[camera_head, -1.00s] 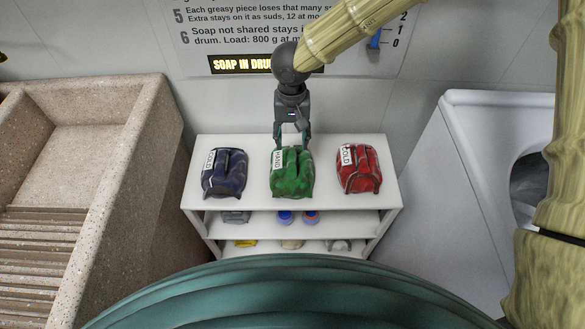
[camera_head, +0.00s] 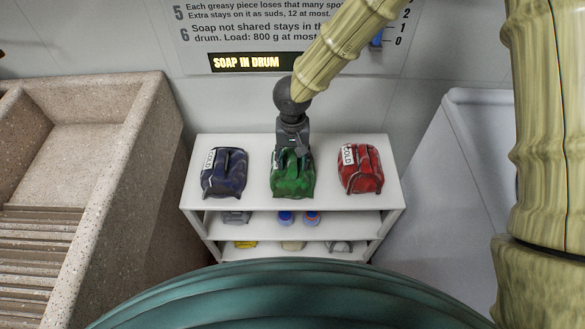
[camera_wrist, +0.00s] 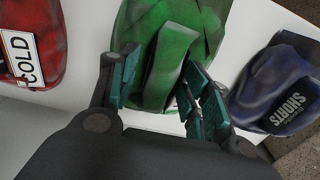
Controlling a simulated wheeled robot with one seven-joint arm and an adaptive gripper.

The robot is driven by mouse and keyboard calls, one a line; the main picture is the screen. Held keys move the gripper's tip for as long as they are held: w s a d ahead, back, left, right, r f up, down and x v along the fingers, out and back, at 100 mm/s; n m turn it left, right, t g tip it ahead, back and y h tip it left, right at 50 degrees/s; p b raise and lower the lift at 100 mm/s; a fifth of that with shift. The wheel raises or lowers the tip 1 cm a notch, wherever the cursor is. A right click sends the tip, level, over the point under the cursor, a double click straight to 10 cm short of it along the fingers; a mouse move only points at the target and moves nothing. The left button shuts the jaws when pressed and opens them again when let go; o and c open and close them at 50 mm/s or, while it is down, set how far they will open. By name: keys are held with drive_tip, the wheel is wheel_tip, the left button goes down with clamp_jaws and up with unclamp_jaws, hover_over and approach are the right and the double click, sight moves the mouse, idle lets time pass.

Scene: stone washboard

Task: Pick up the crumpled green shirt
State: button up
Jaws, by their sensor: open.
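The crumpled green shirt (camera_head: 293,180) lies on the top of the white shelf (camera_head: 240,146), between a blue and a red bundle.
A blue bundle (camera_head: 224,174) labelled COLD lies to the left and a red one (camera_head: 360,170) to the right. A stone washboard sink (camera_head: 120,170) is at left, a white machine (camera_head: 465,150) at right.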

clamp_jaws()
idle(0.4)
